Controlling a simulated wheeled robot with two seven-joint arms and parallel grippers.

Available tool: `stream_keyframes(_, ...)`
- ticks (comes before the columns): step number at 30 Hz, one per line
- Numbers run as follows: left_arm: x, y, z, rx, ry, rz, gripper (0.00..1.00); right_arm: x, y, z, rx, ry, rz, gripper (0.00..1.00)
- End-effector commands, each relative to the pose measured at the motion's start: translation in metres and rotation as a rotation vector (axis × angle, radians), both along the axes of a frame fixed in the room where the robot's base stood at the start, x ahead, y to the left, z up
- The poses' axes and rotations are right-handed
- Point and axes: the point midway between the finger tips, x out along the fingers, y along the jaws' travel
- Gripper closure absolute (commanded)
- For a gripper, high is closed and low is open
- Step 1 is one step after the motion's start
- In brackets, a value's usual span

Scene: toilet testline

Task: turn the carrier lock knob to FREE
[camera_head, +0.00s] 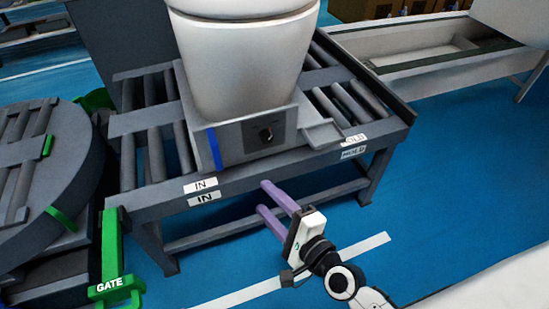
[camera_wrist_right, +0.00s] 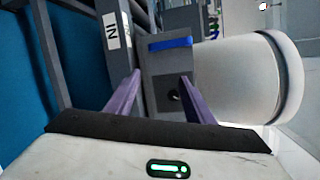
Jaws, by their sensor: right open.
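The carrier lock knob (camera_head: 266,134) is a small dark knob on the front panel of the grey carrier (camera_head: 228,145), under the white toilet (camera_head: 240,65). The knob's setting is too small to read. My right gripper (camera_head: 270,197) has purple fingers, open and empty, below and in front of the knob and apart from it. In the right wrist view the knob (camera_wrist_right: 174,95) shows between the two fingers, nearer the right one. The carrier's blue stripe (camera_wrist_right: 170,44) shows there too. My left gripper is not in view.
The carrier stands on a grey roller conveyor (camera_head: 155,196) with IN labels on its front rail. A green GATE post (camera_head: 112,250) and a round roller turntable (camera_head: 45,170) stand at left. Blue floor in front is clear. A pale trough (camera_head: 430,55) is at back right.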

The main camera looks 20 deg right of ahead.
Motion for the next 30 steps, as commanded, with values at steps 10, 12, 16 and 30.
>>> stream_keyframes(10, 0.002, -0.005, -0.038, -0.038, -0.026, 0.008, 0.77, 0.076, -0.056, -0.01, 1.215, 0.049, -0.333, 0.52)
stream_keyframes(12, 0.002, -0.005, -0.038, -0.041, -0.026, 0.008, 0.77, 0.081, -0.06, -0.011, 1.294, 0.055, -0.352, 0.52)
stream_keyframes(16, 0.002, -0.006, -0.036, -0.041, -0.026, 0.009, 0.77, 0.093, -0.062, -0.01, 1.338, 0.057, -0.361, 0.52)
stream_keyframes(30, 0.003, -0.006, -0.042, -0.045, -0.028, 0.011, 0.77, 0.171, -0.063, -0.011, 1.33, 0.058, -0.359, 0.52)
